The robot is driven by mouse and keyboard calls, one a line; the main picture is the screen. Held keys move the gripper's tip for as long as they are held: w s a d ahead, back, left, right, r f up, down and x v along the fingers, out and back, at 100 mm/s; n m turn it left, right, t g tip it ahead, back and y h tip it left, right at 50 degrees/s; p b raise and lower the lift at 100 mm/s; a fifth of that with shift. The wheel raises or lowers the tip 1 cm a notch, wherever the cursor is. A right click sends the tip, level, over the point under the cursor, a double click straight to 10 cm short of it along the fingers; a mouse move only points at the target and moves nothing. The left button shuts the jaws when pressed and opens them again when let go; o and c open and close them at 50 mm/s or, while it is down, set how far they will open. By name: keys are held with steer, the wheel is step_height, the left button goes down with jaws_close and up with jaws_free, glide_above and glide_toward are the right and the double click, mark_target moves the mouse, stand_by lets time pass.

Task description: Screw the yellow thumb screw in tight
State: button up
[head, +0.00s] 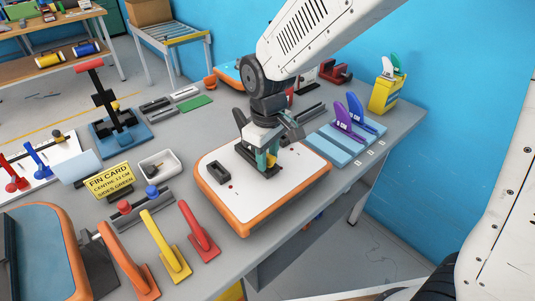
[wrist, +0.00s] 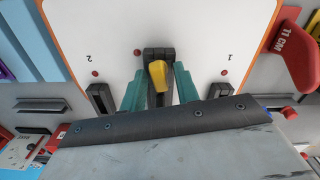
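The yellow thumb screw (wrist: 158,73) stands at a dark fin box (wrist: 159,53) in the middle of the white board in the wrist view. Its lower part is hidden. My gripper (wrist: 159,85) has its teal fingers on both sides of the screw, with gaps visible between fingers and screw, so it looks open. In the head view my gripper (head: 262,160) is low over the orange-edged white board (head: 239,205), and the screw is mostly hidden there.
Dark side boxes marked 1 (wrist: 221,92) and 2 (wrist: 101,98) flank the centre. A yellow fin card (head: 110,182) stands left of the board. Orange, yellow and red fins (head: 198,232) stand in front. Purple and blue fins (head: 350,120) stand behind right on a pale blue rack.

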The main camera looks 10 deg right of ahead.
steer(key=o, duration=0.4)
steer(key=c, duration=0.4)
steer(key=m, duration=0.3)
jaws_close()
steer(key=shift+m, duration=0.3)
steer(key=shift+o, duration=0.3)
jaws_free()
steer(key=shift+w+d+m, duration=0.1)
steer(key=shift+d+m, duration=0.05)
steer(key=shift+m, duration=1.55)
steer(key=o, duration=1.2)
steer(key=shift+c, duration=0.2)
